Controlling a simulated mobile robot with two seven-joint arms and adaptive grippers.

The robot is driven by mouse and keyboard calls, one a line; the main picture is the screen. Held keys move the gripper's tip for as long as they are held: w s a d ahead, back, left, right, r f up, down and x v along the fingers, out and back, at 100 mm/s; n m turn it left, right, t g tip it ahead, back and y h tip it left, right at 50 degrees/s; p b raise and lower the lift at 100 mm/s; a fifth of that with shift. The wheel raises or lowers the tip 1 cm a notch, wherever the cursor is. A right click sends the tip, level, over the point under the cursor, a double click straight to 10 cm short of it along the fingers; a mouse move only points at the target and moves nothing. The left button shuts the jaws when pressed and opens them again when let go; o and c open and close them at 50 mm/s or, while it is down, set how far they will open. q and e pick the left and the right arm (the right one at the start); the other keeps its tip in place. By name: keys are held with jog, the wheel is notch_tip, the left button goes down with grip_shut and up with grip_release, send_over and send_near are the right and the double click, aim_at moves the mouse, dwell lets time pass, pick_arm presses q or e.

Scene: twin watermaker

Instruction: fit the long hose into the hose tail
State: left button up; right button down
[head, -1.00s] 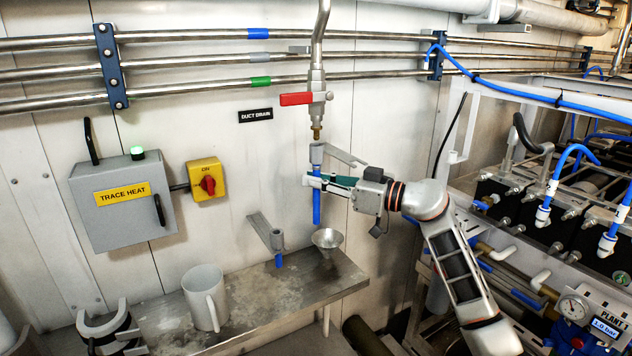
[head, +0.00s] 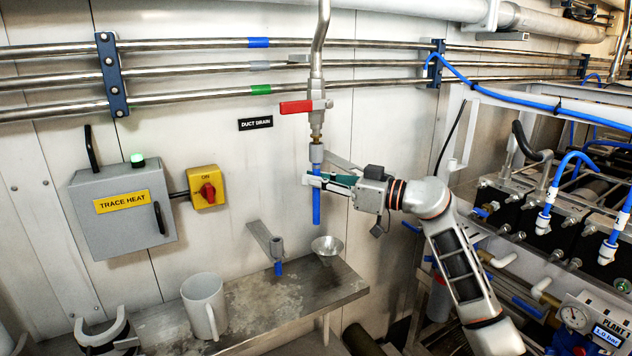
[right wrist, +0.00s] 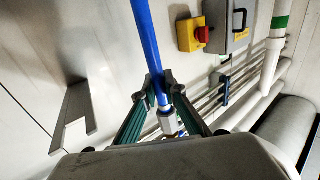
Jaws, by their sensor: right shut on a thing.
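The long blue hose (head: 316,207) hangs upright, with a grey collar (head: 316,153) at its top end. My right gripper (head: 314,181) is shut on the hose just below the collar. The brass hose tail (head: 316,138) points down under the red-handled valve (head: 303,106). The collar is directly under the tail and looks in line with it, touching or nearly so; I cannot tell whether the tail is inside. In the right wrist view the fingers (right wrist: 166,90) pinch the blue hose (right wrist: 146,35), with the pale collar (right wrist: 168,122) beyond them. My left gripper is not in view.
A grey wall bracket (head: 343,163) is close behind the right gripper. A shorter blue hose (head: 278,268) sits in another bracket (head: 264,238). A funnel (head: 327,245) and a mug (head: 203,305) are at the steel shelf (head: 262,312). Pipes run along the wall above.

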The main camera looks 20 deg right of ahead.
jog(key=shift+r, duration=0.65)
jog(key=c, duration=2)
grip_release()
jog(key=v, duration=1.2)
jog(key=shift+f, duration=0.1)
